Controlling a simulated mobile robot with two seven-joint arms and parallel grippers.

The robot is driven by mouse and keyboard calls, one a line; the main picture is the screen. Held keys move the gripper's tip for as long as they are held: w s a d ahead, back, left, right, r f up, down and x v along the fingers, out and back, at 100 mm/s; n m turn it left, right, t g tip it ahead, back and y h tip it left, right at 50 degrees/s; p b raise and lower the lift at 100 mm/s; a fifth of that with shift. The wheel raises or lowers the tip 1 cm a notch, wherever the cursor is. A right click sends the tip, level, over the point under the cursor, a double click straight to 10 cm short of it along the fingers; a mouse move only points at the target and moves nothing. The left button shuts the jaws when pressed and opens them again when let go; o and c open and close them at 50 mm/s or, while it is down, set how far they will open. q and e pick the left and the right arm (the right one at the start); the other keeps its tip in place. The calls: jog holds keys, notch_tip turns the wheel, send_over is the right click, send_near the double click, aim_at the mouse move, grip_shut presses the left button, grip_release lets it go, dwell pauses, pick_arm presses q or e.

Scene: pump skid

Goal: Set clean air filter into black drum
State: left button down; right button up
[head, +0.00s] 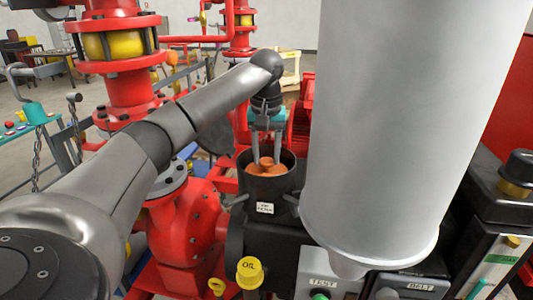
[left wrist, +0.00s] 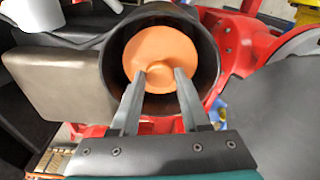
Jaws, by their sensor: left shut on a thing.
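The black drum (head: 266,190) stands open at the top, with a white label on its front. An orange round air filter (head: 256,170) with a raised knob sits inside the drum's mouth, below the rim. My left gripper (head: 267,158) reaches down from above and is shut on the filter's knob. In the left wrist view, the fingertips (left wrist: 160,72) pinch the knob, and the orange disc (left wrist: 160,45) lies within the dark drum wall (left wrist: 207,55), with a dark gap around it. Whether the filter rests on the drum's bottom is hidden. My right gripper is not in view.
A red pump casing (head: 190,225) with a flange stands left of the drum. A yellow oil cap (head: 249,272) and a panel marked TEST (head: 320,283) are in front. A black-capped unit (head: 515,175) stands at the right. Red pipework (head: 125,85) rises behind.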

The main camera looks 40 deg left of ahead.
pick_arm(q)
jog(key=shift+f, duration=0.15)
jog(key=shift+c, duration=1.9)
grip_release()
notch_tip(320, 180, up, 12)
jog(key=s+d, duration=0.1)
jog(key=shift+s, duration=0.1)
